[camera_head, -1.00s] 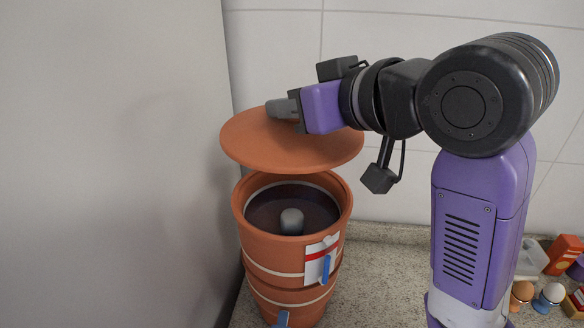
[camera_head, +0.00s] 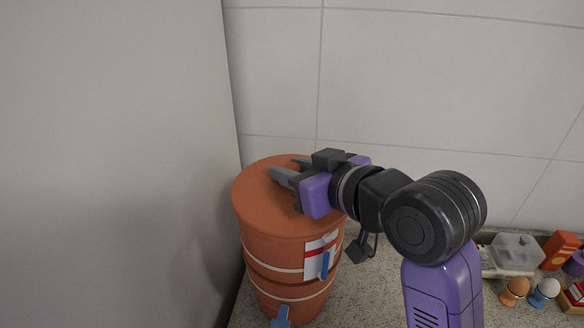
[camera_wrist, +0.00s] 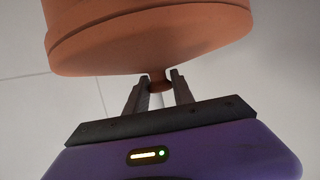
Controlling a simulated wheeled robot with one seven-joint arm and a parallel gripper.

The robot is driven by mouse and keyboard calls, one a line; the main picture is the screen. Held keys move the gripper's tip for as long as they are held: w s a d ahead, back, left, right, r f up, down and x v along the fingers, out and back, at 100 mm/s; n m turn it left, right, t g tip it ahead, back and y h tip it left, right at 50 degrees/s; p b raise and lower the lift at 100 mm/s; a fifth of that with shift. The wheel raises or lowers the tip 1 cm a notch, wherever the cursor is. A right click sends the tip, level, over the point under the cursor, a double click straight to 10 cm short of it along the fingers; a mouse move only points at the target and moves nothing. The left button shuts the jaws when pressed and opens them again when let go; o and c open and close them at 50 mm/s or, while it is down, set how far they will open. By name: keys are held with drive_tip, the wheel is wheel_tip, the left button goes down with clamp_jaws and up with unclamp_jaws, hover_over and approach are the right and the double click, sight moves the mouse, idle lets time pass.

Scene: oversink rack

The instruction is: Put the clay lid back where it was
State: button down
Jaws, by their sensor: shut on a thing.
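The round clay lid (camera_head: 262,205) lies flat over the mouth of the tall terracotta pot (camera_head: 270,250), covering its opening. I see no clear gap between the lid and the rim in the head view. My gripper (camera_head: 285,172) lies low over the top of the lid, reaching in from the right. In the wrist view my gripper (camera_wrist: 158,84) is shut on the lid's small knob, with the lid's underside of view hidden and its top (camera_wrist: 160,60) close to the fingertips. The inside of the pot is hidden.
A grey wall panel (camera_head: 110,160) stands close on the pot's left. A tiled wall (camera_head: 430,80) is behind. Egg cups with eggs (camera_head: 515,290), a clear container (camera_head: 513,254) and an orange box (camera_head: 560,250) stand at the right. Speckled counter (camera_head: 360,295) is bare beside the pot.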

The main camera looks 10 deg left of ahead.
drive_tip(key=c, duration=1.1)
unclamp_jaws()
drive_tip(key=shift+f, duration=0.15)
drive_tip(key=shift+s+d+r, duration=0.1)
drive_tip(key=shift+r, duration=0.1)
drive_tip(key=b+v, duration=0.2)
drive_tip(key=v, duration=0.9)
drive_tip(key=shift+s+d+r, duration=0.15)
drive_tip(key=shift+s+d, duration=0.1)
